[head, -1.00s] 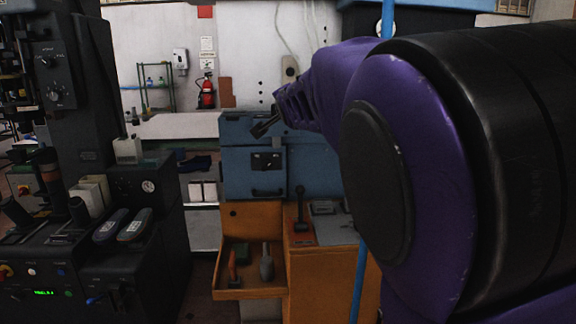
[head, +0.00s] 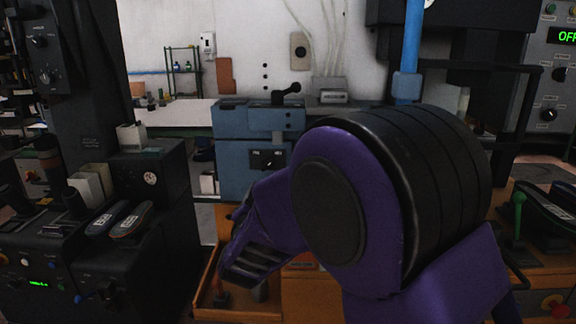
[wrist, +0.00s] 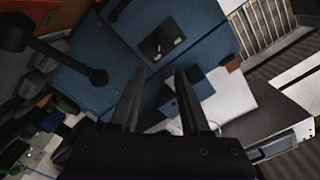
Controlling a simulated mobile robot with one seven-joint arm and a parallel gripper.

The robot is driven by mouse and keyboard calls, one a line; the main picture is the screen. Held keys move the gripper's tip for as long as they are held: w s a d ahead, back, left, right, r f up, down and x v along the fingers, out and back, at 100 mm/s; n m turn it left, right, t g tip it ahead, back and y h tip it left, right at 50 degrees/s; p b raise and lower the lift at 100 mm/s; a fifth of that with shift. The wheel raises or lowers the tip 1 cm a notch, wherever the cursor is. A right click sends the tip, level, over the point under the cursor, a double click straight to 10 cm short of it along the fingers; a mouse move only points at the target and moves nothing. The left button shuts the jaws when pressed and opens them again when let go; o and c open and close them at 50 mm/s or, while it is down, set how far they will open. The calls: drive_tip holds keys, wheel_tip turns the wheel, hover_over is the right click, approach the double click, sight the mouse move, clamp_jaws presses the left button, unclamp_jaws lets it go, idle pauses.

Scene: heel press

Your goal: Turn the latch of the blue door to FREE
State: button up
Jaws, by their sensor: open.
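The blue door (head: 238,172) is on the front of a blue cabinet, left of centre in the head view. Its latch (head: 267,160) is a small dark knob on a black plate with pale lettering too small to read. The plate also shows at the top middle of the wrist view (wrist: 163,42), with pale marks on it. My gripper (wrist: 160,72) is open and empty in the wrist view, its two dark fingers pointing towards the blue panels, apart from the latch.
A black lever with a ball knob (head: 291,88) stands on the cabinet top; a similar ball-ended lever (wrist: 98,77) is left of my fingers. An orange tray (head: 207,283) sits below. A dark machine (head: 150,205) stands left. A blue pole (head: 411,50) rises behind my arm.

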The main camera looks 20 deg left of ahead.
sight(268, 166)
drive_tip(key=x, duration=1.7)
drive_tip(key=shift+w+d, duration=0.1)
clamp_jaws()
